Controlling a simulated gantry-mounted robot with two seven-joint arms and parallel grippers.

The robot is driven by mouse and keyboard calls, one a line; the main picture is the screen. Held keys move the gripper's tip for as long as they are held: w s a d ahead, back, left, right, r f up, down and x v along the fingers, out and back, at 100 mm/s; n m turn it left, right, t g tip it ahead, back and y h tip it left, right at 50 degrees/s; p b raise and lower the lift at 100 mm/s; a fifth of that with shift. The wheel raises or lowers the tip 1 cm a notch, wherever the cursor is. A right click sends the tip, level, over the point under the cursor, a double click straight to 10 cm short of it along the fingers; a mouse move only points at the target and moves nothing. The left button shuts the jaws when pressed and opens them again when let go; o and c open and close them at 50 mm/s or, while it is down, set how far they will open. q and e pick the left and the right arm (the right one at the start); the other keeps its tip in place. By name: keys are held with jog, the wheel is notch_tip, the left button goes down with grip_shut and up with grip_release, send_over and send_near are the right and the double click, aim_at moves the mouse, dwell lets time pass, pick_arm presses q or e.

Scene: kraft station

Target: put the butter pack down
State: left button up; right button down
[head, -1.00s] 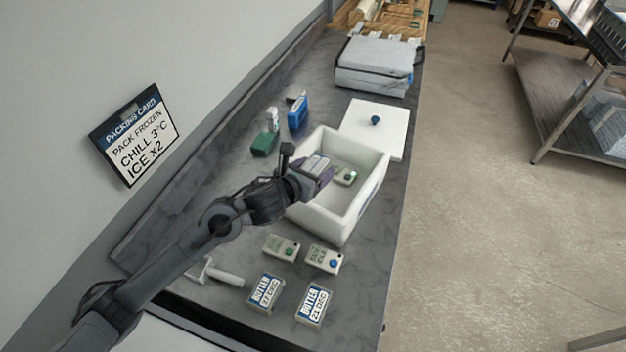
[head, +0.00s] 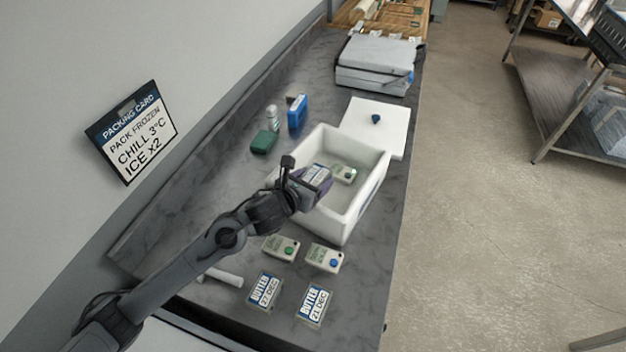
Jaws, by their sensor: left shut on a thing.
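My left gripper (head: 308,188) is over the left part of the white open box (head: 340,224), shut on a butter pack (head: 318,173) with a white and blue label. The gripper hides part of the pack, and I cannot tell whether the pack touches the box floor. Two more butter packs, one marked 27 DEC (head: 265,290) and one marked 21 DEC (head: 314,303), lie on the counter in front. My right gripper is not in view.
Two pale packs, one with a green dot (head: 281,247) and one with a blue dot (head: 324,257), lie before the box. The white lid (head: 378,128) lies behind it. A green block (head: 264,142), bottle (head: 273,118) and blue pack (head: 298,111) stand left. A grey case (head: 375,64) is farther back.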

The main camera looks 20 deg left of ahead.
pick_arm(q)
jog(key=shift+f, duration=0.3)
jog(key=o, duration=1.2)
jog(key=shift+o, duration=0.2)
jog(key=shift+r, duration=0.4)
jog(key=shift+r+p, duration=0.4)
jog(key=shift+p, duration=0.3)
jog(key=v, duration=1.2)
